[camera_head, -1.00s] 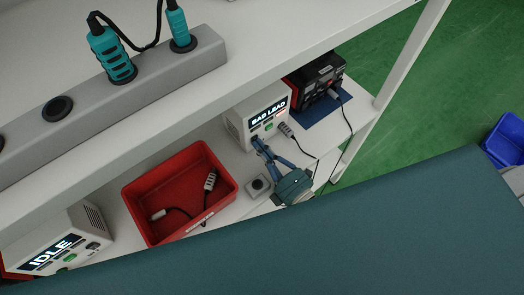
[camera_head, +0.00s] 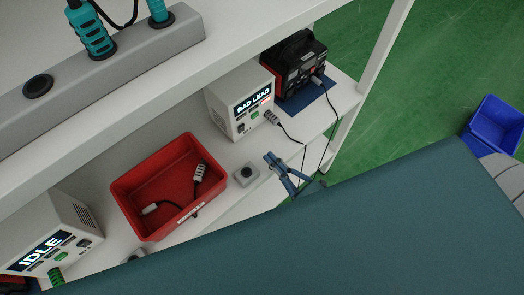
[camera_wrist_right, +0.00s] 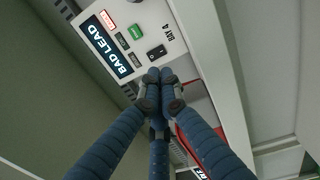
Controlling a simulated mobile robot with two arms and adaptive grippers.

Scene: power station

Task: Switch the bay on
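A white bay unit (camera_head: 230,110) stands on the lower shelf, its screen reading BAD LEAD. A second white unit (camera_head: 60,225) at left reads IDLE. My left gripper is out of view.
A red bin (camera_head: 122,190) holds a lead with grey connectors. A small grey box with a black knob (camera_head: 247,174) sits beside it. A black-and-red device (camera_head: 296,68) stands on a blue mat behind. The upper shelf with a grey socket strip (camera_head: 150,50) overhangs.

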